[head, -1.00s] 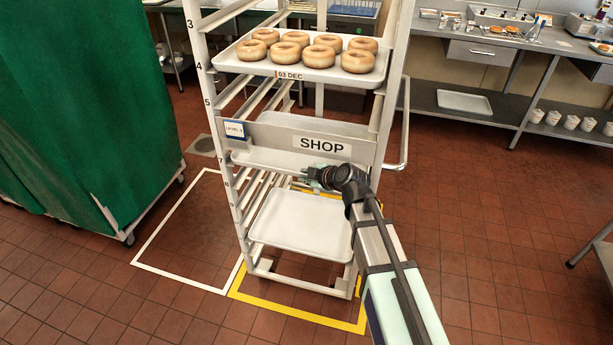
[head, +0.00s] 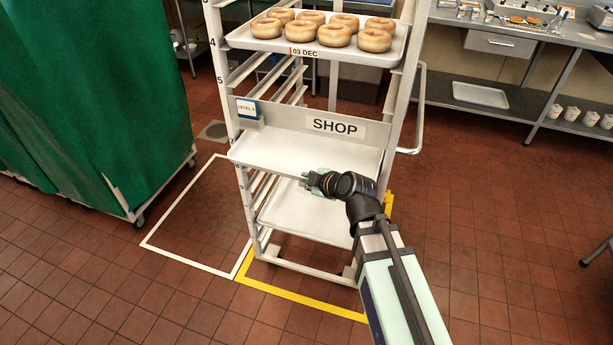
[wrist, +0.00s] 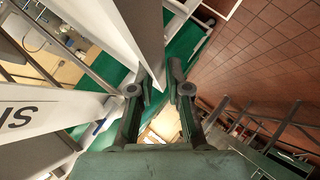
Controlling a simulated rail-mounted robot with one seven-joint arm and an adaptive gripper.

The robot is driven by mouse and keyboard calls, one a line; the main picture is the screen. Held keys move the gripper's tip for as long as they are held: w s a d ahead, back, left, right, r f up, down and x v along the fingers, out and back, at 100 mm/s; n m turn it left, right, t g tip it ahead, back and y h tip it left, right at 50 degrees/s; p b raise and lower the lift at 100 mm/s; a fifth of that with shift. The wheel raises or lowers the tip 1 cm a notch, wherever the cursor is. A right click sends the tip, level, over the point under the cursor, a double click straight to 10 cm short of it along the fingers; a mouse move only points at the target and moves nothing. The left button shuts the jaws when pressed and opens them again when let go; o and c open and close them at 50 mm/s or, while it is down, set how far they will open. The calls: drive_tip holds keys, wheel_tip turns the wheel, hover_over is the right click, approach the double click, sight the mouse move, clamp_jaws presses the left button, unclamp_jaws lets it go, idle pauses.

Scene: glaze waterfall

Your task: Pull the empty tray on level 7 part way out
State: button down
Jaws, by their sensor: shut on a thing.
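The empty white tray (head: 275,154) on level 7 sits just under the SHOP panel and sticks out part way from the front of the rack (head: 394,95). Its flat surface shows bare. My gripper (head: 307,181) is shut on the tray's front rim, right of the rim's middle. In the wrist view, a pale slab that looks like the tray (wrist: 143,40) runs down to the fingertips of my gripper (wrist: 167,88). The fingers hide the gripped bit of rim.
A tray of doughnuts (head: 318,44) sits above, and another empty tray (head: 300,218) sits below. The SHOP panel (head: 300,124) carries a small level sign. A green-covered rack (head: 90,100) stands at left. Open tiled floor lies in front, with white and yellow outlines.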

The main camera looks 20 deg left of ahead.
drive_tip(key=shift+s, duration=0.9)
drive_tip(key=c, duration=1.1)
unclamp_jaws()
drive_tip(key=shift+o, duration=0.2)
drive_tip(key=shift+r, duration=0.1)
wheel_tip(320, 180, up, 10)
